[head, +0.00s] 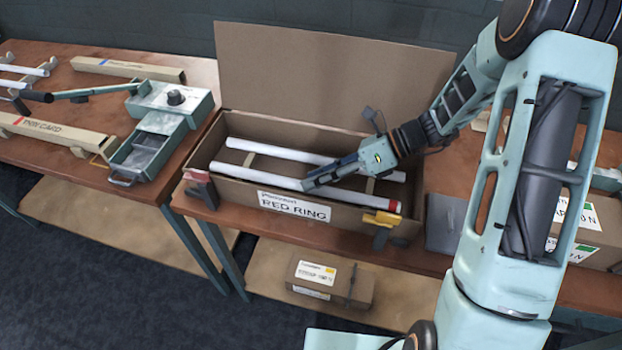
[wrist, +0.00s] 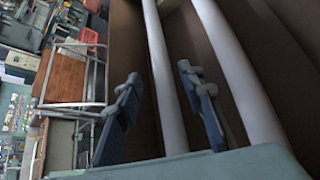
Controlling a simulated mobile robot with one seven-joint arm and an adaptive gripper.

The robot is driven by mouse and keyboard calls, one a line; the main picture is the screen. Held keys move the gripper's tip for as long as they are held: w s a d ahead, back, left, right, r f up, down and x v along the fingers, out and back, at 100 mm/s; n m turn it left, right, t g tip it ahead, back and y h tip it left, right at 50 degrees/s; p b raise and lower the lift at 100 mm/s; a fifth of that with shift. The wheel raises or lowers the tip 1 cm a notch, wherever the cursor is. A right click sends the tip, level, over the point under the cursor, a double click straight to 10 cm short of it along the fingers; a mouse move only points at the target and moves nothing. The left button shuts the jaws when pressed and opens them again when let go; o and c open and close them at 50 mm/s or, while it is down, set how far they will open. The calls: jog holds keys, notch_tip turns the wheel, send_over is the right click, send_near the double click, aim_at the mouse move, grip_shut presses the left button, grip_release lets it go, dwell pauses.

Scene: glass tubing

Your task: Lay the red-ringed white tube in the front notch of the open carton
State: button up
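The open carton (head: 340,212), labelled RED RING, stands on the bench with its lid raised at the back. Two white tubes lie lengthwise in it. The front one, the red-ringed tube (head: 260,177), runs along the front side with its red ring at the right end; it also shows in the wrist view (wrist: 160,50). The plain rear tube (head: 275,151) lies behind it. My gripper (head: 313,184) is low over the middle of the front tube. In the wrist view its fingers (wrist: 158,76) are apart, one on each side of that tube, with gaps showing. The notch under the tube is hidden.
A yellow clamp (head: 382,220) and a red clamp (head: 201,186) sit at the carton's front corners. The raised lid (head: 330,75) closes off the back. A small box (head: 330,284) lies on the lower shelf. A teal drawer unit (head: 170,115) stands on the left bench.

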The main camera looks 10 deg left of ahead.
jog(key=v, duration=1)
jog(key=shift+d+r, duration=0.15)
dwell(0.4)
